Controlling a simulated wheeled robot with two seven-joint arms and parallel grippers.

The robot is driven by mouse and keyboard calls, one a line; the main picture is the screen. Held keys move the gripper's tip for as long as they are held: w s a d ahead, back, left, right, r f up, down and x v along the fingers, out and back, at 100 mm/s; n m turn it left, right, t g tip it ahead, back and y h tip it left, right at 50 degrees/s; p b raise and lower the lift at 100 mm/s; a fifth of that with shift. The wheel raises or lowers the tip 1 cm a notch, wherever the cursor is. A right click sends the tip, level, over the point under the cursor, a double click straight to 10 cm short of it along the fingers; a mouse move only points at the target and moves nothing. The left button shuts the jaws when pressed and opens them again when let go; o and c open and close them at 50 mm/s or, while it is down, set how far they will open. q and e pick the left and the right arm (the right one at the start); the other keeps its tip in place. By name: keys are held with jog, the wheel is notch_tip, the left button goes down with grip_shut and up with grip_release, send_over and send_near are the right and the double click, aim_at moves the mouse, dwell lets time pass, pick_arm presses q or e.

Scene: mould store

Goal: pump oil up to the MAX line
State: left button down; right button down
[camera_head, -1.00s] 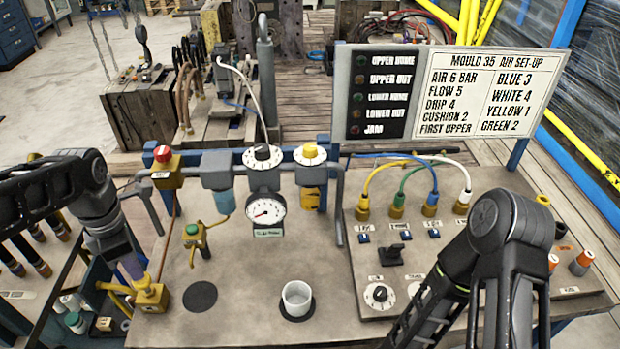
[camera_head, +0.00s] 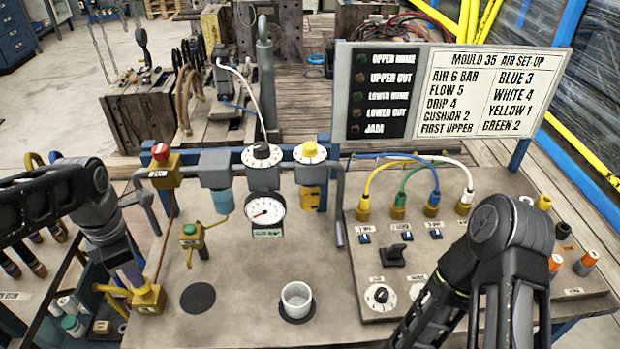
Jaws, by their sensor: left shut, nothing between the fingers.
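A small brass fitting with a green button (camera_head: 190,232) stands left of the gauge. A brass block (camera_head: 148,298) sits at the bench's left edge. My left gripper (camera_head: 133,276) points down just behind and above that block, well left of the lubricator. Its fingertips are mostly hidden, it looks shut and empty, and I cannot tell whether it touches the block. My right arm reaches in, but its gripper is outside the picture.
A white cup (camera_head: 296,299) stands on a dark round mat. A pressure gauge (camera_head: 265,211) and a blue-bowled filter (camera_head: 222,199) hang left of the lubricator. Coloured hoses loop over the right panel (camera_head: 345,270). A sign board (camera_head: 490,90) stands behind. The front middle bench is mostly clear.

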pick_arm(q)
jog(key=shift+f, duration=0.45)
jog(key=shift+r, duration=0.15)
jog(key=shift+r+p, duration=1.4)
jog(key=shift+r, duration=0.45)
jog(key=shift+f+b, duration=1.2)
jog(key=shift+f, duration=0.4)
jog(key=shift+r, duration=0.1)
jog(key=shift+r+p, duration=1.3)
jog(key=shift+r, duration=0.2)
